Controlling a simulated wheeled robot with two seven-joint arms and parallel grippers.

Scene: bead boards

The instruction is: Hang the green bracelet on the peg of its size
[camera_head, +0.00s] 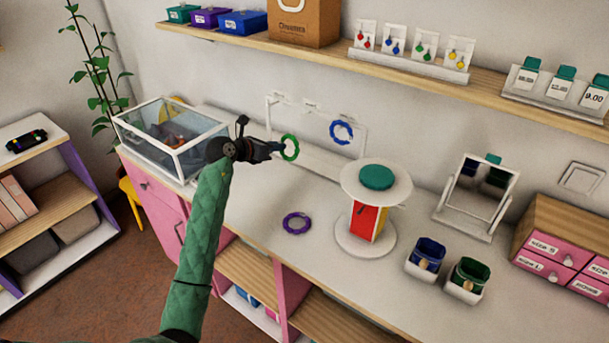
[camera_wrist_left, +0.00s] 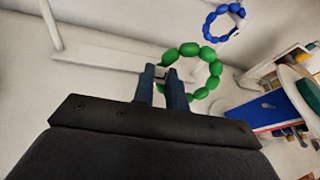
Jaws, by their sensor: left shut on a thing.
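The green bracelet (camera_head: 289,147) is a ring of green beads. My left gripper (camera_head: 279,148) is shut on its near left edge and holds it up in front of the wall rack (camera_head: 315,107). In the left wrist view the green bracelet (camera_wrist_left: 213,69) stands out beyond the fingertips (camera_wrist_left: 168,76). A blue bracelet (camera_head: 341,132) hangs on the rack to the right, and it also shows in the left wrist view (camera_wrist_left: 222,22). The rack's peg behind the green bracelet is not clear to see. My right gripper is not in view.
A purple bracelet (camera_head: 296,223) lies on the counter (camera_head: 262,205). A round white display stand (camera_head: 376,183) is to the right. A glass case (camera_head: 172,135) stands left, beside my left arm. A long shelf (camera_head: 325,59) runs above the rack.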

